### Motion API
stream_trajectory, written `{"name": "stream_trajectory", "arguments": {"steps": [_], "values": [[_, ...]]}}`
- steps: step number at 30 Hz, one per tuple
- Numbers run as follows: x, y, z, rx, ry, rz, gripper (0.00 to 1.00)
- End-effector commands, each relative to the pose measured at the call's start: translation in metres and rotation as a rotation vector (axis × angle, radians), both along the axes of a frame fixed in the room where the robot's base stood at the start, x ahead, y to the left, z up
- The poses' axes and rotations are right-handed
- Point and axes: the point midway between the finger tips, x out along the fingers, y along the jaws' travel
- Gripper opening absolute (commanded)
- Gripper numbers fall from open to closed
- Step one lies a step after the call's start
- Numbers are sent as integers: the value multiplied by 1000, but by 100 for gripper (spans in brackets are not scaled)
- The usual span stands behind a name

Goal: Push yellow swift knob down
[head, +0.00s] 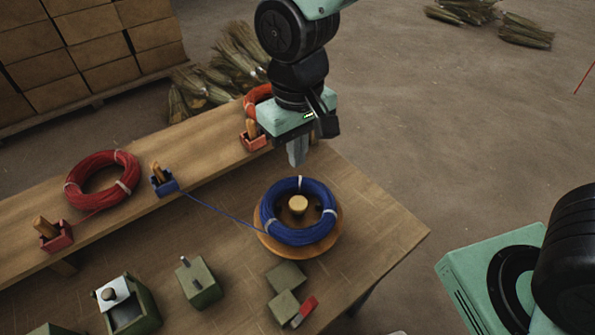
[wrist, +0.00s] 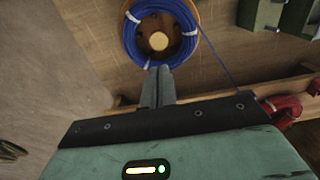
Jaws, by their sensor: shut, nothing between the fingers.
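The yellow swift knob (head: 298,204) is a pale yellow round cap at the centre of the wooden swift (head: 268,246). A blue wire coil (head: 272,228) lies around it on the swift. In the wrist view the knob (wrist: 158,41) shows near the top, inside the blue coil (wrist: 133,48). My gripper (head: 297,160) is shut and empty, pointing down above the table, just behind the coil in the head view. In the wrist view its fingertips (wrist: 158,72) appear just below the knob, over the coil's near edge. The height gap to the knob is hard to judge.
A blue strand runs from the coil to a blue block (head: 165,186) on the raised shelf (head: 130,222). A red coil (head: 78,196) and red blocks also sit there. Green boxes (head: 201,288) and a red-handled tool (head: 303,311) stand in front. Table right of the swift is clear.

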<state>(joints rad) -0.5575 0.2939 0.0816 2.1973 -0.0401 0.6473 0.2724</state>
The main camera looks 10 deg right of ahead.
Motion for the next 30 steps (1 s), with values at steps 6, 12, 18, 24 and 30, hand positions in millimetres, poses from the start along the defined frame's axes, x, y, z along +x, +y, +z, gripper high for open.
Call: {"name": "stream_trajectory", "arguments": {"steps": [6,12,18,24,30], "values": [[0,0,19,0,-1,0,0],[0,0,22,0,0,0,0],[0,0,21,0,0,0,0],[-6,-1,24,6,1,10,0],[-71,-16,37,47,8,132,0]]}}
